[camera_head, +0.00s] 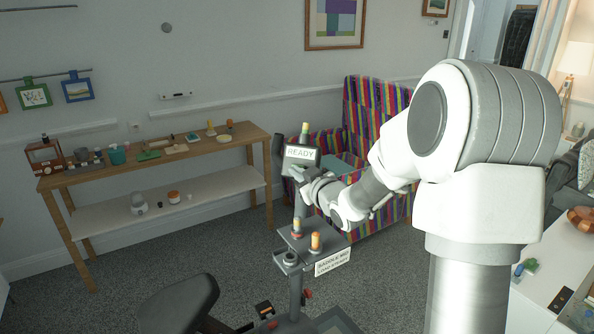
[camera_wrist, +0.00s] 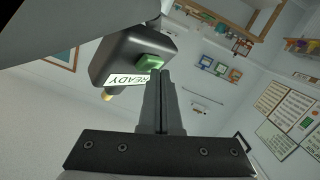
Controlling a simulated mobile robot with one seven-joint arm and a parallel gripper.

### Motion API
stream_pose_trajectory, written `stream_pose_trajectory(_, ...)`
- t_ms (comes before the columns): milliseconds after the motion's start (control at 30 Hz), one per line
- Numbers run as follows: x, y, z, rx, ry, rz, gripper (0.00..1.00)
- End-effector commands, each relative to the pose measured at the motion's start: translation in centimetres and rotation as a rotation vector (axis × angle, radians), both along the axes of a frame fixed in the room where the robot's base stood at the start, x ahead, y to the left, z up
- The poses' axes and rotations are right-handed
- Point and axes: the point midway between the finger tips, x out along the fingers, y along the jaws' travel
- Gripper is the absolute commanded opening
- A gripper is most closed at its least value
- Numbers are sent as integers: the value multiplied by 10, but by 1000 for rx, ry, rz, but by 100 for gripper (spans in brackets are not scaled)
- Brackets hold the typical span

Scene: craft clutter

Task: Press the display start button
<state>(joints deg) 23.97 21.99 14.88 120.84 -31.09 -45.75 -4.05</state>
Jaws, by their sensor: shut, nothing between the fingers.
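The dark display (camera_head: 300,157) with a white READY label stands on the post of a machine, left of my arm. In the wrist view the display (camera_wrist: 122,55) is tilted and close. In the head view my gripper (camera_head: 297,173) is just below the display, and the button cannot be made out there.
The machine has a small shelf (camera_head: 290,238) with orange-topped pegs, a LOAD sign (camera_head: 332,262) and a dark saddle (camera_head: 178,303). A striped armchair (camera_head: 362,105) stands behind. A wooden side table (camera_head: 100,172) with craft items is at the left wall.

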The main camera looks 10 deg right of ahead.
Motion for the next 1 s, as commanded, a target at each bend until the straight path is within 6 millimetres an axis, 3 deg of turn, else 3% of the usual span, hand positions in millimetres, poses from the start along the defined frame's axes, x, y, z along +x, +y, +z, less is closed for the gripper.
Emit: stream_pose_trajectory(1000,8,-9,-3,-7,-5,-7,0)
